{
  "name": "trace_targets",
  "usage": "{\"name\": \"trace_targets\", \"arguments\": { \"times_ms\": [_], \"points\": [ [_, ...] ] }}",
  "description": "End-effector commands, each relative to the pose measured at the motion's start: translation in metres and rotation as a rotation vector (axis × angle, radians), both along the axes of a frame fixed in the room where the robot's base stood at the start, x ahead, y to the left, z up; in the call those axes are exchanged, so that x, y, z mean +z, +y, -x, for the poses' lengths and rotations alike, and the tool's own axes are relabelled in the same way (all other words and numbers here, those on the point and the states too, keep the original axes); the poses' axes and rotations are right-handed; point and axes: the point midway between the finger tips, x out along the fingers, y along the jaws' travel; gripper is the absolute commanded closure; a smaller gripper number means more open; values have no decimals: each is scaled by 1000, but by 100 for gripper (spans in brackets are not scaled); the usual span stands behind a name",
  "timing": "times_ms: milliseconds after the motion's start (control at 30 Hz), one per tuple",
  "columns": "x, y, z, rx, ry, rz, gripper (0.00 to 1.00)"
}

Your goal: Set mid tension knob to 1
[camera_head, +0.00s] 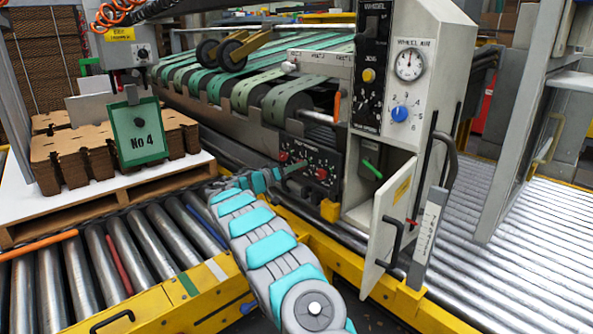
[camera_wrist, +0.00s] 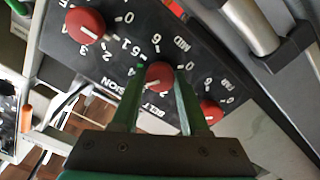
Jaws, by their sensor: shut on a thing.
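A dark panel (camera_wrist: 225,65) lettered BELT TENSION carries three red knobs with white numbers around them. The mid knob (camera_wrist: 160,75), near the MID label, sits between the green fingers of my gripper (camera_wrist: 160,78) in the wrist view. The fingers are shut on it from both sides. A pale mark shows on its lower left; the number it points to cannot be read surely. In the head view the panel (camera_head: 338,158) is on the machine's front. My gripper (camera_head: 292,168) reaches it there, and the mid knob is hidden behind it.
Red knobs lie on either side: a left one (camera_wrist: 86,25) and the far one (camera_wrist: 211,110), close to my right finger. In the head view an open cabinet door (camera_head: 390,225) stands right of the panel. A roller conveyor (camera_head: 110,260) and yellow frame lie below.

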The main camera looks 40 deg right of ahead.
Motion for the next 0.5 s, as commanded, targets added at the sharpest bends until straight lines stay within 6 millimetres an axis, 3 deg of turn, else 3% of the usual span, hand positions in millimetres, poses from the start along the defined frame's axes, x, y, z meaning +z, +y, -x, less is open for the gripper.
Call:
{"name": "trace_targets", "arguments": {
  "times_ms": [500],
  "points": [
    [0, 0, 0, 1, 478, 38, 100]
  ]
}}
